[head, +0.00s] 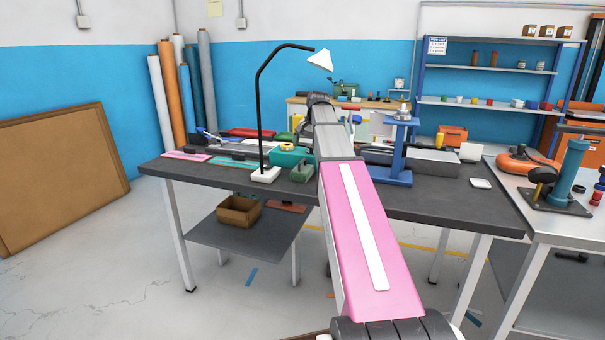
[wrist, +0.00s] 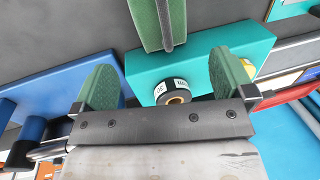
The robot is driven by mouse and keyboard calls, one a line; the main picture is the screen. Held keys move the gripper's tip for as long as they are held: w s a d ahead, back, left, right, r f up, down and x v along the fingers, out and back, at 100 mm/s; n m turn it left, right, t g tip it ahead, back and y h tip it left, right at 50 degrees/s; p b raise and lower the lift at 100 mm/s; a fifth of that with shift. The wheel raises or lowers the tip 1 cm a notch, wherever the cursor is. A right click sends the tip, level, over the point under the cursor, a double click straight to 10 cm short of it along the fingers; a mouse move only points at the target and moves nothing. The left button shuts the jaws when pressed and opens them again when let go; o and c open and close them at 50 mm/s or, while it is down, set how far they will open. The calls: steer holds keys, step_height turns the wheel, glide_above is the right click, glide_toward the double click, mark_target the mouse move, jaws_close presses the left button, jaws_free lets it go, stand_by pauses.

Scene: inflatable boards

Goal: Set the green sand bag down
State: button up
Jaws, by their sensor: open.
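The green sand bag (head: 302,171) rests on the dark table near its front edge, just right of the lamp base. In the wrist view the green bag (wrist: 152,22), with a dark strip along it, shows at the top edge and is partly cut off. My gripper (wrist: 163,72) is open, with its two green-padded fingers wide apart. The bag lies beyond the fingertips in that view, and nothing is seen held between them. In the head view my own arm hides the gripper.
A blue stand (head: 396,155) rises right of my arm. The table (head: 450,204) is clear at its front right, apart from a small white pad (head: 481,183).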

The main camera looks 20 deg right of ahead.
mark_target(303, 168)
steer(key=f, duration=0.3)
steer(key=a+f, duration=0.1)
steer(key=f, duration=0.4)
steer(key=shift+w+a+f, duration=0.3)
steer(key=shift+a+f, duration=0.1)
steer(key=c, duration=1.2)
